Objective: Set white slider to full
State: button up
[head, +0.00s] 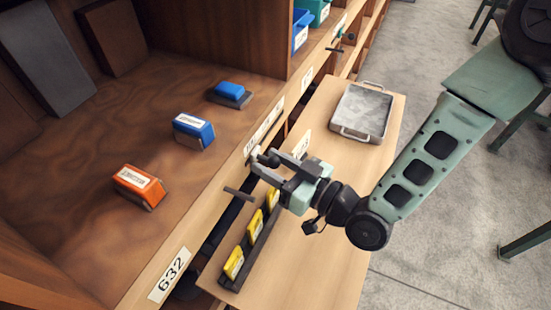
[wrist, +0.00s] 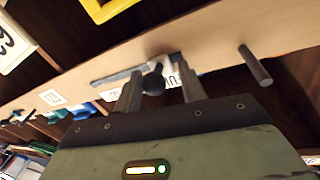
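My gripper (head: 266,162) is at the front edge of the wooden shelf, with its fingertips close to a small whitish piece (head: 257,152) that may be the white slider. In the wrist view, my gripper (wrist: 158,82) has its two fingers apart. A dark round knob (wrist: 153,83) shows between them, with gaps at its sides. Behind it, a grey strip (wrist: 115,77) and a whitish label with partly hidden lettering (wrist: 173,72) are on the shelf edge. The fingers partly hide the slider area, so its setting and any contact cannot be told.
Dark pegs stick out from the edge, one (head: 238,193) near my gripper and one (wrist: 256,66) in the wrist view. Below are a wooden table (head: 335,190), a metal tray (head: 362,111) and a rack of yellow items (head: 234,263). Orange (head: 139,186) and blue (head: 193,131) blocks lie on the shelf.

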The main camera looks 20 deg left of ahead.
jog(key=shift+w, duration=0.1)
dwell(0.3)
jog(key=shift+d, duration=0.35)
jog(key=p+v, duration=0.2)
jog(key=v, duration=1.4)
jog(key=shift+s+d+p, duration=0.3)
jog(key=shift+s, duration=0.05)
